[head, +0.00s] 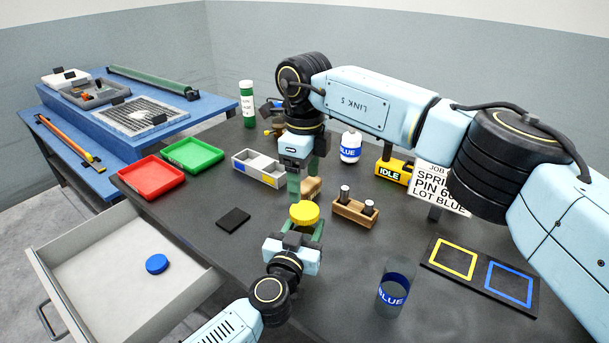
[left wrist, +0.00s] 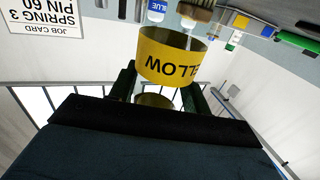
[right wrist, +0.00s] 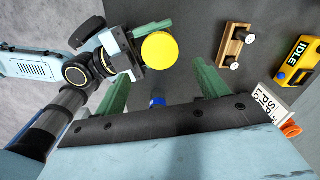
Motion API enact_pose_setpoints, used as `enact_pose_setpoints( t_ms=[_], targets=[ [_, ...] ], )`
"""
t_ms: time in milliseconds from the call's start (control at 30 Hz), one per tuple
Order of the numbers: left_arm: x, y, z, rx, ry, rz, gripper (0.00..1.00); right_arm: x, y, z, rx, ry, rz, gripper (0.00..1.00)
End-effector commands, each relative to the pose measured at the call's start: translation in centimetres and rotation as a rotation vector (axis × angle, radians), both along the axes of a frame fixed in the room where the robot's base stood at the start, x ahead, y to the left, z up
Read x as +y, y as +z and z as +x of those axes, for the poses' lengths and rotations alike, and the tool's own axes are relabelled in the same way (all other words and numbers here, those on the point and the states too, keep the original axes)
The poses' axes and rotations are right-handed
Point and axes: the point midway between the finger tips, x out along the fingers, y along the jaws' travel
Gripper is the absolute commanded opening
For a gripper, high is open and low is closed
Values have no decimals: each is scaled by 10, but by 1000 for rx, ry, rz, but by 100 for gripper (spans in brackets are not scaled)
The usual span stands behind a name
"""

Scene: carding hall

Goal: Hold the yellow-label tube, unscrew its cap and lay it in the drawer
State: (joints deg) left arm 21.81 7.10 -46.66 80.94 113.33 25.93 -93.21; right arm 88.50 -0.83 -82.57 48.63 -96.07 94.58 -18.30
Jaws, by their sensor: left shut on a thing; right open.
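The yellow-label tube (left wrist: 172,58) shows its label upside down in the left wrist view, between my left fingers. My left gripper (head: 297,235) is shut on it, above the dark table (head: 340,258). Its yellow cap (head: 304,213) is at the top in the head view and hides most of the tube; it also shows in the right wrist view (right wrist: 160,50). My right gripper (head: 308,182) is open and empty, just above and behind the cap. Its fingers stand apart in the right wrist view (right wrist: 160,73). The open drawer (head: 105,285) at lower left holds a blue cap (head: 157,264).
A clear blue-label tube (head: 391,300) stands uncapped at the table front. A wooden block (head: 350,211) with pegs is right of the cap. A small black pad (head: 233,218) lies left. Red (head: 150,194) and green (head: 192,167) trays are at far left. A job card (head: 438,184) stands right.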

Motion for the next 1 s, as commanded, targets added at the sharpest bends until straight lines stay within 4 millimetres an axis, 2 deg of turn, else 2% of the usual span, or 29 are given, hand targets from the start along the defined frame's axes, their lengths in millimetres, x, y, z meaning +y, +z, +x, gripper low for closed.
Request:
enact_pose_setpoints(
  t_ms=[300, 500, 767, 1000],
  targets=[
    [0, -1, 0, 1, 0, 0, 0, 0, 0, 0, 0, -603, 0, 73],
    [0, -1, 0, 1, 0, 0, 0, 0, 0, 0, -1, -884, 1, 73],
    [0, -1, 0, 1, 0, 0, 0, 0, -5, 0, 1, -1020, 0, 73],
    [0, -1, 0, 1, 0, 0, 0, -1, -38, 0, 2, -1022, -2, 73]
  ],
)
